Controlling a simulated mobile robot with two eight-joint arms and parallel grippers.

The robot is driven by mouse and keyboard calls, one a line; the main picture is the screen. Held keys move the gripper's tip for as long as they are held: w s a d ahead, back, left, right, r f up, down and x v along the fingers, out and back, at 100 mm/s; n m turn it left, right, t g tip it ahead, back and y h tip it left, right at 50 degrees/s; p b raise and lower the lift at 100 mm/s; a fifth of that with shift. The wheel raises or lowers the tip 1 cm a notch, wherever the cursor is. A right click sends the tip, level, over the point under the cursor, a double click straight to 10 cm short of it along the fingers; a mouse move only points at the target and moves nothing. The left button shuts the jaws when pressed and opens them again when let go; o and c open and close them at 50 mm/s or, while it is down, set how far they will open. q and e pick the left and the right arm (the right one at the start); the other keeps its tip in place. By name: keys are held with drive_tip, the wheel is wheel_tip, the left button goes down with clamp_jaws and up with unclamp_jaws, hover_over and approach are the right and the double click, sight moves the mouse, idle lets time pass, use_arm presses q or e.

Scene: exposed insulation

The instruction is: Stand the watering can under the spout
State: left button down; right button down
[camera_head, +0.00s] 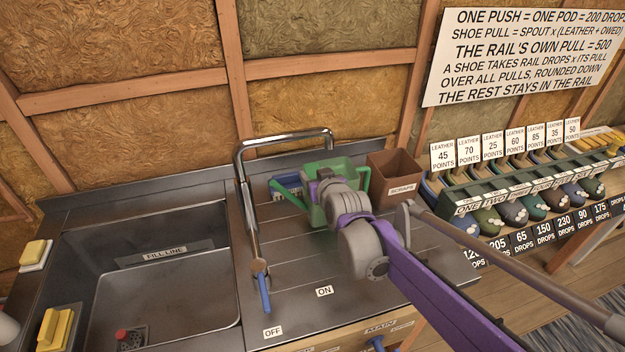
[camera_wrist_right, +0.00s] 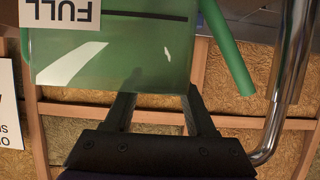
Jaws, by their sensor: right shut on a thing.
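The green watering can (camera_head: 316,214) is near the back of the metal counter, its spout pointing left, partly hidden by my right gripper (camera_head: 320,188). In the right wrist view, the can's green wall (camera_wrist_right: 125,55) fills the top, with a FULL label and the can's spout at right. My right gripper (camera_wrist_right: 158,105) is shut on the can. The chrome spout (camera_head: 285,140) arches behind and above the can, its end close to the can's top. I cannot tell whether the can touches the counter or is directly below the spout's end. My left gripper is not in view.
The sink (camera_head: 165,295) is at left. A blue lever (camera_head: 264,292) is by the OFF and ON labels. A brown scraps bin (camera_head: 393,180) stands right of the can. A labelled rack of shoes (camera_head: 515,200) is farther right. The counter's front is mostly clear.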

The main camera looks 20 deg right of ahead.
drive_tip(key=shift+w, duration=1.05)
drive_tip(key=shift+f, duration=1.7)
drive_tip(key=shift+f+b, duration=0.3)
drive_tip(key=shift+c, duration=1.1)
unclamp_jaws()
drive_tip(key=r+p+v, duration=0.1)
drive_tip(key=v, duration=1.1)
drive_tip(key=s+f+g, duration=0.2)
drive_tip(key=s+f, duration=0.3)
drive_tip(key=s, duration=0.3)
drive_tip(key=s+f+g, duration=0.3)
drive_tip(key=s+f, duration=0.2)
drive_tip(key=s, duration=0.4)
drive_tip(key=s+f+g, duration=0.3)
drive_tip(key=s+f, duration=0.2)
drive_tip(key=s, duration=0.3)
drive_tip(key=shift+s+d+f, duration=0.15)
drive_tip(key=shift+s+d, duration=0.1)
drive_tip(key=shift+d, duration=0.1)
